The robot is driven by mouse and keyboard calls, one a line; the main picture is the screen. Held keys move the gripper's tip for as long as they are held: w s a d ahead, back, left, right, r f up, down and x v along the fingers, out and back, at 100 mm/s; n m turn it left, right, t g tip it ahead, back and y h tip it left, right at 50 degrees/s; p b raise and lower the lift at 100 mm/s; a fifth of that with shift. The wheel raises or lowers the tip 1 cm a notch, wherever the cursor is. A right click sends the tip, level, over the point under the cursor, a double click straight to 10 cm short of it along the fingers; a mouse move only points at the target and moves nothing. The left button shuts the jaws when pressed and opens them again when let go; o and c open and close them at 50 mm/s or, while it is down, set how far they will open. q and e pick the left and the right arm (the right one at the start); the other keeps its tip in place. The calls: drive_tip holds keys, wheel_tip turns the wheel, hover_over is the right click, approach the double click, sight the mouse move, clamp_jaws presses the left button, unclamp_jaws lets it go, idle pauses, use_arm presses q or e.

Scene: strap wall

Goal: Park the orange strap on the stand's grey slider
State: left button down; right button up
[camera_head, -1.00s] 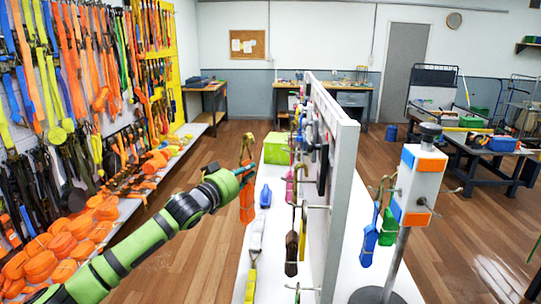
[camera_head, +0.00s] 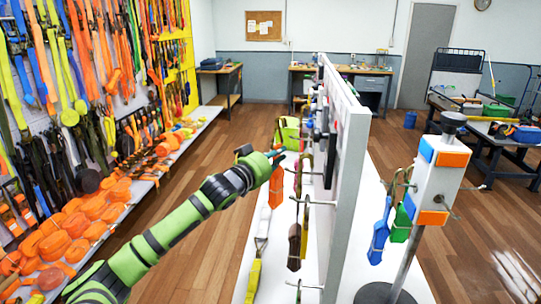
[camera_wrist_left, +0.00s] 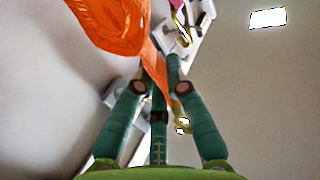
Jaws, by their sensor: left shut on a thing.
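My left gripper (camera_head: 278,156) is shut on the orange strap (camera_head: 276,188), which hangs below it beside the left face of the upright panel. In the left wrist view the fingers (camera_wrist_left: 160,62) close on the strap, and its orange webbing (camera_wrist_left: 108,25) spreads at the upper left. The stand (camera_head: 440,178) is right of the panel: a white block with orange and blue patches on a grey pole. Bare metal hooks stick out at its right. I cannot tell which part is the grey slider. My right gripper is not in view.
A blue strap (camera_head: 380,235) and a green strap (camera_head: 402,218) hang at the stand's left. The tall panel (camera_head: 345,190) stands between my left gripper and the stand. Brown straps (camera_head: 294,247) hang on panel hooks. A yellow strap (camera_head: 254,279) lies on the white table.

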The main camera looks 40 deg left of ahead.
use_arm(q)
drive_tip(key=shift+w+d, duration=0.15)
drive_tip(key=shift+d, duration=0.15)
drive_tip(key=shift+w+d, duration=0.15)
drive_tip(key=shift+d, duration=0.05)
drive_tip(key=w+d, duration=0.1)
drive_tip(key=d+f, duration=0.1)
drive_tip(key=d, duration=0.1)
drive_tip(key=w+d, duration=0.1)
drive_tip(key=shift+w+d+f+b, duration=0.15)
drive_tip(key=shift+w+f+b, duration=0.15)
drive_tip(key=shift+w+b, duration=0.05)
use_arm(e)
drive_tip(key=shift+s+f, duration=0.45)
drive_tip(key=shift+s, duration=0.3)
use_arm(q)
drive_tip(key=shift+f, duration=0.1)
drive_tip(key=c, duration=1.2)
unclamp_jaws()
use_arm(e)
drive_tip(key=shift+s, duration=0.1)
